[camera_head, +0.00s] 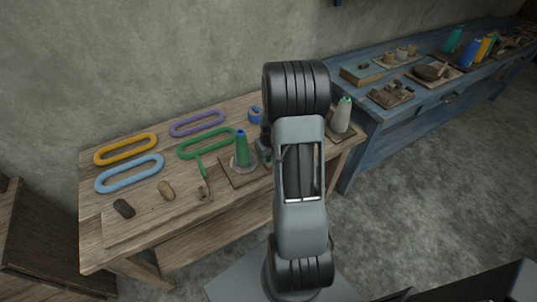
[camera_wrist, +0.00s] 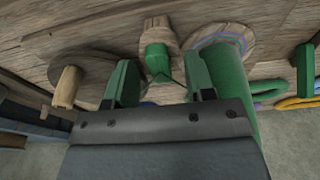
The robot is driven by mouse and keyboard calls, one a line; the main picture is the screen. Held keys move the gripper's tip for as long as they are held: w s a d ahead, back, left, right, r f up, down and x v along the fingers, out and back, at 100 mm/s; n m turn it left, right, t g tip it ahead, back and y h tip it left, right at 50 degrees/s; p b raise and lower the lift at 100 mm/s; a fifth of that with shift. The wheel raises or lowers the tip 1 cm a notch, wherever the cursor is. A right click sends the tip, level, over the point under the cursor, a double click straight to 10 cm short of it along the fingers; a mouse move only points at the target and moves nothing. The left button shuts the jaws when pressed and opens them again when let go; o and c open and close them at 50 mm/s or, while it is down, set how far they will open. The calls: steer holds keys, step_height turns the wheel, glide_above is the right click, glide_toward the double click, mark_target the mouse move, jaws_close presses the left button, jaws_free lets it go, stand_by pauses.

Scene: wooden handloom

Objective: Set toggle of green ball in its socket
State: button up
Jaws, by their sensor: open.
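In the wrist view my gripper (camera_wrist: 160,72) is open, its two green-faced fingers apart. Between and just beyond the fingers is a small green piece (camera_wrist: 157,60) with a narrowed end, likely the green toggle. It sits at a pale wooden block (camera_wrist: 157,32), and I cannot tell whether it is seated in it. No finger clearly touches it. A green cone (camera_wrist: 230,82) stands close beside the right finger. The same green cone (camera_head: 242,150) shows in the head view, on a wooden board. My arm hides the gripper and the small green piece there.
A wooden peg (camera_wrist: 66,88) stands left of the fingers. On the bench lie orange (camera_head: 126,149), light blue (camera_head: 130,174), purple (camera_head: 197,123) and green (camera_head: 207,143) loops. A pale cone (camera_head: 342,116) stands right of my arm. A blue bench (camera_head: 400,112) adjoins the right side.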

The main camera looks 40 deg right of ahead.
step_height(320, 180, up, 14)
steer(key=s, duration=0.2)
steer(key=shift+a+f, duration=0.15)
stand_by(0.4)
stand_by(0.3)
